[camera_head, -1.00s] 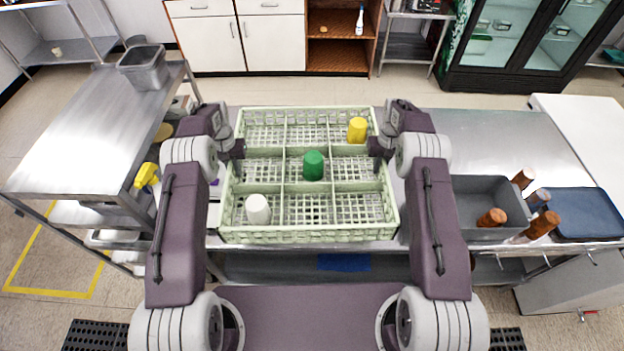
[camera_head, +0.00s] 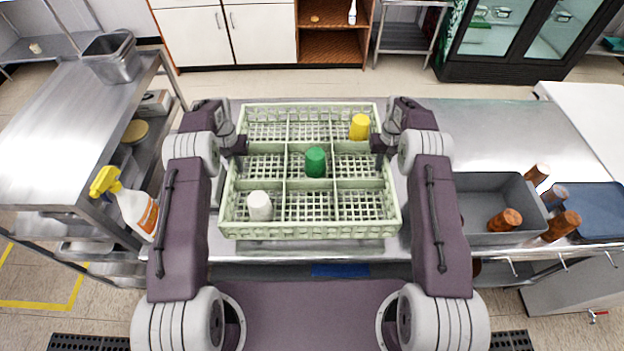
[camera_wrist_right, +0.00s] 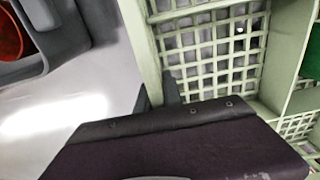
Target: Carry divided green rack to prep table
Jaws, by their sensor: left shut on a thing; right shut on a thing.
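The divided green rack (camera_head: 310,232) is pale green with a lattice floor and several square compartments. It holds a yellow cup (camera_head: 359,127) at the back right, a green cup (camera_head: 316,161) in the centre and a white cup (camera_head: 259,206) at the front left. My left gripper (camera_head: 238,146) is shut on the rack's left side wall. My right gripper (camera_head: 381,144) is shut on its right side wall. In the right wrist view the rack's lattice (camera_wrist_right: 210,50) shows close beside my gripper. The rack is level over the metal table; whether it touches is hard to tell.
A grey bin (camera_head: 490,236) with brown-orange cups and a blue tray (camera_head: 592,212) sit on the table (camera_head: 490,125) to the right. A steel shelf unit (camera_head: 60,130) with a spray bottle (camera_head: 130,205) stands at the left. Floor lies open beyond the table.

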